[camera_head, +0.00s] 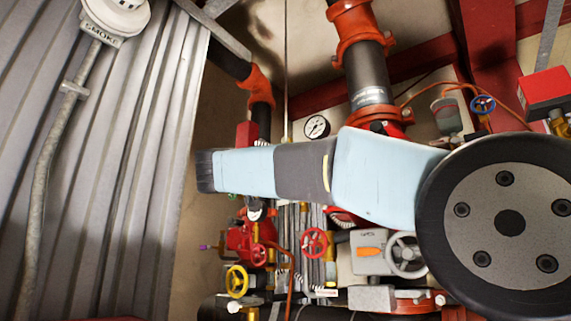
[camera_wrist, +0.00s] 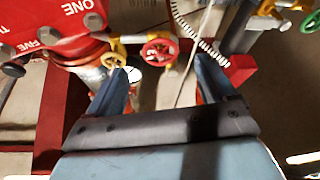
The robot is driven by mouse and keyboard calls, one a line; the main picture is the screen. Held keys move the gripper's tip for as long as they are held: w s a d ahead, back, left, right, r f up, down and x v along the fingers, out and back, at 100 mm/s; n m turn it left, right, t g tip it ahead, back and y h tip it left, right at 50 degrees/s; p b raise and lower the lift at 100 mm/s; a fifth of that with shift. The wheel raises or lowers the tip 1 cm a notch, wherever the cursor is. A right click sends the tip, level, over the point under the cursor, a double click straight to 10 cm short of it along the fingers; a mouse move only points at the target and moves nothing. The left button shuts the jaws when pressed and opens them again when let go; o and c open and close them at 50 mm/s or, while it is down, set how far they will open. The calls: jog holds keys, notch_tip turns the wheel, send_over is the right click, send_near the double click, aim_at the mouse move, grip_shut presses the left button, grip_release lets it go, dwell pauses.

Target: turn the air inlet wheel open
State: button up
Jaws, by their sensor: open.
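Several handwheels are in view, and no label shows which is the air inlet wheel. In the wrist view a red wheel (camera_wrist: 159,50) lies ahead of and between the fingers, and a yellow wheel (camera_wrist: 113,55) lies beyond the left fingertip. The head view shows a red wheel (camera_head: 314,243), a yellow wheel (camera_head: 237,281), a grey wheel (camera_head: 405,255) and a blue wheel (camera_head: 483,104). My gripper (camera_wrist: 160,74) is open with nothing between its fingers. In the head view my gripper (camera_head: 206,171) is side-on, pointing left, and hides part of the pipework.
A corrugated grey wall (camera_head: 110,150) with a smoke detector (camera_head: 115,15) stands at left. A thick dark pipe with orange couplings (camera_head: 360,35) and a gauge (camera_head: 316,127) are behind my arm. A red labelled body (camera_wrist: 60,25) is at upper left in the wrist view.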

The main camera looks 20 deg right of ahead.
jog(key=x, duration=0.7)
jog(key=shift+w+d+r, duration=0.15)
jog(key=shift+w+d, duration=0.05)
jog(key=shift+d, duration=0.05)
jog(key=shift+c, duration=0.2)
jog(key=c, duration=0.9)
jog(key=shift+a, duration=0.15)
